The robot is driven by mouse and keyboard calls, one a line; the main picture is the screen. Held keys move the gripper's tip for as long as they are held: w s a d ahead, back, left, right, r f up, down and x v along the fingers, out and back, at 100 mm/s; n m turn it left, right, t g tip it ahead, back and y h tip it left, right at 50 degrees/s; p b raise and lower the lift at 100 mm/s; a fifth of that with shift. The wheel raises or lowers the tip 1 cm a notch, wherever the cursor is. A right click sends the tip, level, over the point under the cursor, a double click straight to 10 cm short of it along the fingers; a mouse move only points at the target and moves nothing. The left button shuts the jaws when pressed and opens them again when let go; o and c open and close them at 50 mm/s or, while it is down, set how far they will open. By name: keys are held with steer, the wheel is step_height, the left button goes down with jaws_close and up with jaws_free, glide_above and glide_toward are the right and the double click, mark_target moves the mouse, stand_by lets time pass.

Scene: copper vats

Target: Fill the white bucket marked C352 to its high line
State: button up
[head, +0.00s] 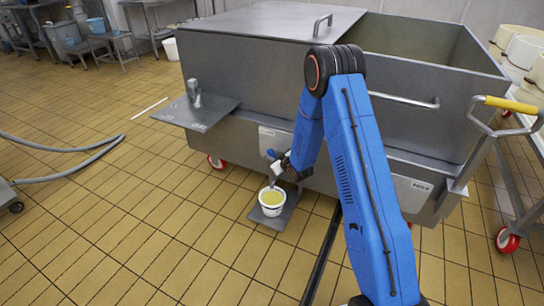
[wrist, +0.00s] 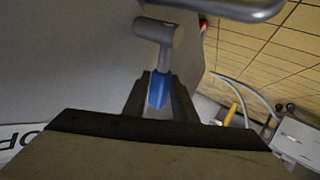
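The white bucket (head: 270,204) stands upright on a grey plate (head: 287,214) on the floor, below the front of the steel vat (head: 240,70). Yellowish liquid shows inside it, a little below the rim. Its marking and high line are too small to read. A valve with a blue handle (head: 271,154) is on the vat front above the bucket. My gripper (wrist: 160,92) is at this valve, with its fingers against both sides of the blue handle (wrist: 158,88). The spout and any falling stream are hidden or too small to tell.
A steel shelf with a tap (head: 196,100) juts from the vat's left end. A grey hose (head: 70,146) lies on the tiled floor at left. A trolley with a yellow handle (head: 512,104) stands at right. The floor left of the bucket is clear.

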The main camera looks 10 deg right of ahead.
steer(key=shift+c, duration=0.4)
jaws_close()
steer(key=shift+s+d+r+m+t+y, duration=0.3)
steer(key=shift+d+m+t+y, duration=0.1)
steer(key=shift+t, duration=0.2)
steer(key=shift+s+d+r+m+t+y, duration=0.15)
steer(key=shift+s+d+m+t+y, duration=0.2)
steer(key=shift+t, duration=0.25)
steer(key=shift+w, duration=0.1)
steer(key=shift+o, duration=0.4)
jaws_free()
